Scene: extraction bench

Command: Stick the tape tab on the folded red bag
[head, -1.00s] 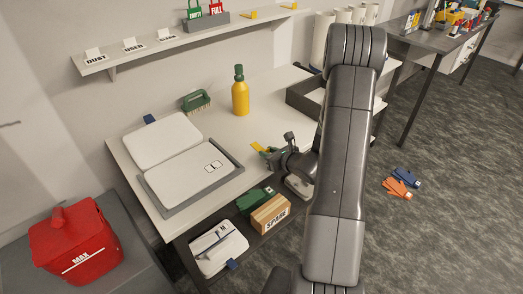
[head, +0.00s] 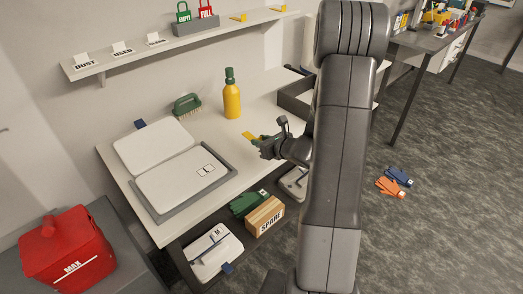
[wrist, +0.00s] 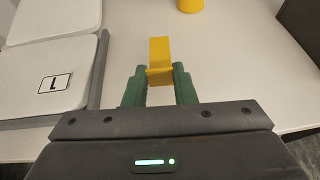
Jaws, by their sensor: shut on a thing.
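The yellow tape tab (wrist: 160,55) is held upright between the green fingertips of my gripper (wrist: 160,82) in the wrist view. In the head view the tab (head: 248,135) sticks out to the left of my gripper (head: 258,143), over the white bench. The red bag (head: 45,248), boxy with a folded top and a MAX label, stands on a grey surface at the lower left. My gripper is well apart from it, with the bench pads between them. The bag is not in the wrist view.
Pads marked L (head: 170,195) lie on the bench (head: 215,140). A yellow bottle (head: 232,100) and green brush (head: 187,104) stand behind. A wall shelf (head: 120,58) holds labels and two yellow tabs. A SPARE box (head: 264,216) sits below the bench.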

